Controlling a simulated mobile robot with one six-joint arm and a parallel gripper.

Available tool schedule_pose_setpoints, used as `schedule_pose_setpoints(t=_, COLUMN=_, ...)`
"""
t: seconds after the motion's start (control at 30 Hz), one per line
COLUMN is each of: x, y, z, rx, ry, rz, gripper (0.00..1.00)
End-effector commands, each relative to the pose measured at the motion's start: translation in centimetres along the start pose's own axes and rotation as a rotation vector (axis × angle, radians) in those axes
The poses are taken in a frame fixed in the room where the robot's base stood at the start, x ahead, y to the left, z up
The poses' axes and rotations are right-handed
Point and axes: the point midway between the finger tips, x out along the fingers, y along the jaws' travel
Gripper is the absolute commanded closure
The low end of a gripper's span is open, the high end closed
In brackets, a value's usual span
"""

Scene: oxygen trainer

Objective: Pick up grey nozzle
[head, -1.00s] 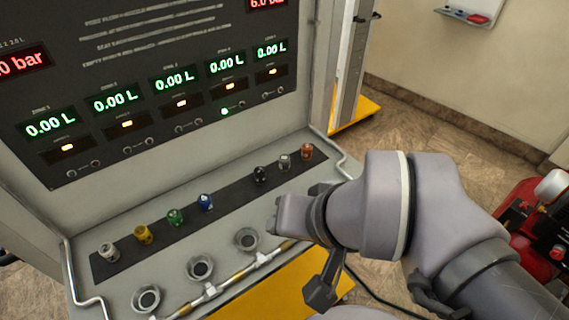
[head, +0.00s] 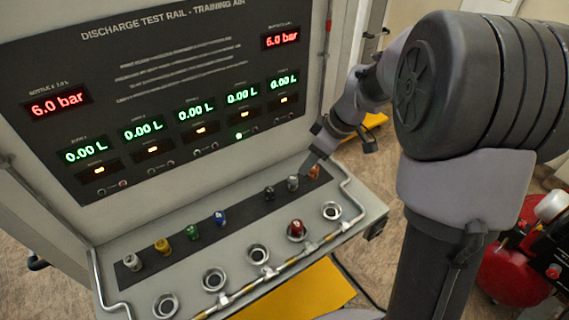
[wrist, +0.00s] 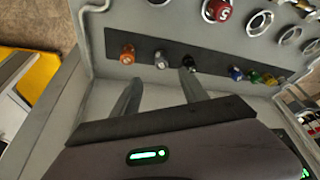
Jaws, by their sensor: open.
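The grey nozzle (head: 293,183) stands upright on the dark strip of the rail, between a black nozzle (head: 269,193) and an orange nozzle (head: 313,172). In the wrist view the grey nozzle (wrist: 161,59) is ahead of my gripper (wrist: 161,78), roughly centred between the spread fingertips. My gripper is open and empty. In the head view my gripper (head: 307,168) is close to the grey and orange nozzles, and its fingertips are small and partly hard to make out. I cannot tell whether it touches any nozzle.
Blue (head: 219,217), green (head: 192,232), yellow (head: 162,245) and pale (head: 132,262) nozzles stand further left on the strip. A red nozzle (head: 297,228) sits in a front socket; other sockets look empty. The display panel (head: 190,100) rises behind. A red machine (head: 510,265) is at right.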

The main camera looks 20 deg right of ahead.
Motion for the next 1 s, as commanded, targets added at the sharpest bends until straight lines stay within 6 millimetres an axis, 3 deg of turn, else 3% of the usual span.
schedule_pose_setpoints(t=0.03, x=2.0, y=-0.1, z=0.2, rx=0.001, ry=-0.001, rz=-0.004, gripper=0.48)
schedule_pose_setpoints(t=0.2, x=6.3, y=-0.1, z=0.2, rx=0.001, ry=-0.001, rz=-0.002, gripper=0.48)
schedule_pose_setpoints(t=0.43, x=8.5, y=-0.1, z=0.0, rx=0.001, ry=-0.001, rz=-0.001, gripper=0.48)
schedule_pose_setpoints(t=0.67, x=12.8, y=-0.3, z=-0.1, rx=0.002, ry=-0.002, rz=-0.002, gripper=0.48)
schedule_pose_setpoints(t=0.87, x=12.8, y=-0.3, z=-0.2, rx=0.002, ry=-0.001, rz=0.000, gripper=0.48)
schedule_pose_setpoints(t=1.0, x=12.8, y=-0.3, z=-0.2, rx=0.002, ry=-0.001, rz=0.000, gripper=0.76)
